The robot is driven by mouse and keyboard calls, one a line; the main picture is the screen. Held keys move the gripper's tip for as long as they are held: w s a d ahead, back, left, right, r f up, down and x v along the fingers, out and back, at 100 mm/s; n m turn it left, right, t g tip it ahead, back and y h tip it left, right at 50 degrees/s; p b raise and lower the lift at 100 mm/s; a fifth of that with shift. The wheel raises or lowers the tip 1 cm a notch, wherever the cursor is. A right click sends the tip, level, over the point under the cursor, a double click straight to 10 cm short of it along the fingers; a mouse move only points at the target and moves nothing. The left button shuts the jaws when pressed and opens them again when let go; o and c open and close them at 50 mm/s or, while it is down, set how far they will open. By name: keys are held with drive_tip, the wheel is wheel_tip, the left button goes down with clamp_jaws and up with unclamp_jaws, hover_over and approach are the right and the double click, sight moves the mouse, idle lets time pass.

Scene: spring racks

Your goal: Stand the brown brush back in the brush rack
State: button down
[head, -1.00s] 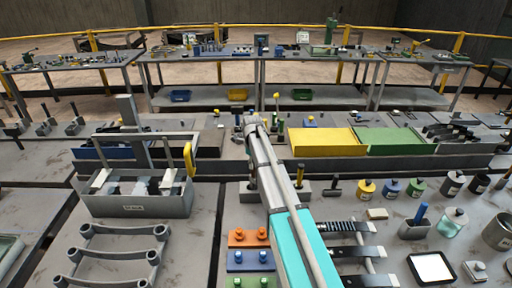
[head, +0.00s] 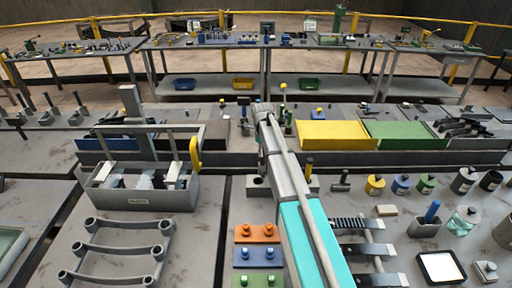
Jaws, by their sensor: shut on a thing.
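My arm reaches out over the middle of the bench in the head view. My gripper (head: 262,157) is at its far end, small and mostly hidden behind the arm. A small brownish part shows there, which fits the brown brush, but its outline is not clear. A low grey block with a hole (head: 258,187) sits just below the gripper, left of the arm. A similar block holding an upright yellow-handled tool (head: 308,170) shows just right of the arm. These look like parts of the brush rack; the arm covers the stretch between them.
A grey crate (head: 137,200) with a yellow handle stands to the left. Orange, blue and green pegged blocks (head: 257,232) lie in front. Yellow (head: 338,135) and green trays lie behind. Several jars and a blue-handled pot (head: 427,226) stand to the right.

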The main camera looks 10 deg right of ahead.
drive_tip(key=r+n+p, duration=0.1)
drive_tip(key=n, duration=0.2)
drive_tip(key=a+r+n+p, duration=0.1)
drive_tip(key=n, duration=0.3)
drive_tip(key=s+a+r+n+p, duration=0.1)
drive_tip(key=n, duration=0.3)
drive_tip(key=shift+s+a+r, duration=0.1)
drive_tip(key=shift+a+r, duration=0.05)
drive_tip(key=shift+r, duration=0.1)
drive_tip(key=shift+f, duration=0.15)
